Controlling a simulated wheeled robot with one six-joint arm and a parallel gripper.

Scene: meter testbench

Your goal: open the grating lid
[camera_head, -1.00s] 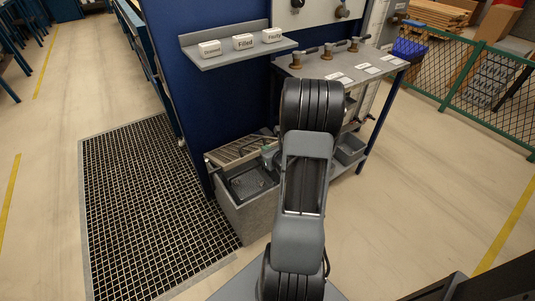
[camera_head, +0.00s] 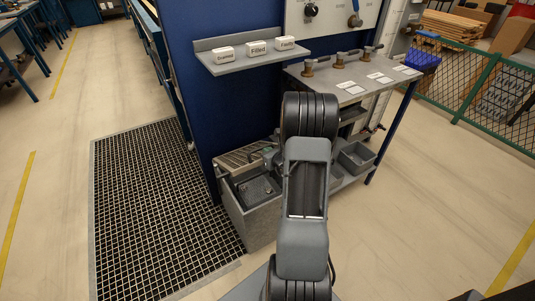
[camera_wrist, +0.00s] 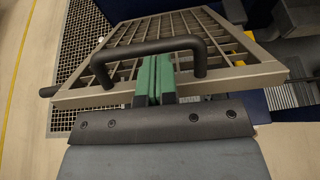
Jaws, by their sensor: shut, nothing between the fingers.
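The grating lid (camera_head: 240,158) is a beige slatted panel at the back of a grey box (camera_head: 251,221) in the head view. The front of the box is uncovered and shows a dark inside. In the wrist view the grating lid (camera_wrist: 135,40) fills the upper middle, with a dark bar handle (camera_wrist: 190,43) along its near side. My gripper (camera_wrist: 153,62) has green fingers shut together with nothing between them. The fingertips lie just below the handle bar in the picture, between its two legs; I cannot tell whether they touch it. My arm hides part of the box's right side.
A blue panel with a shelf (camera_head: 250,63) of labelled white blocks rises behind the box. A grey bench (camera_head: 345,82) with valves and cards stands to the right, grey bins (camera_head: 357,156) below it. A floor grate (camera_head: 155,210) lies left. The floor at right is clear.

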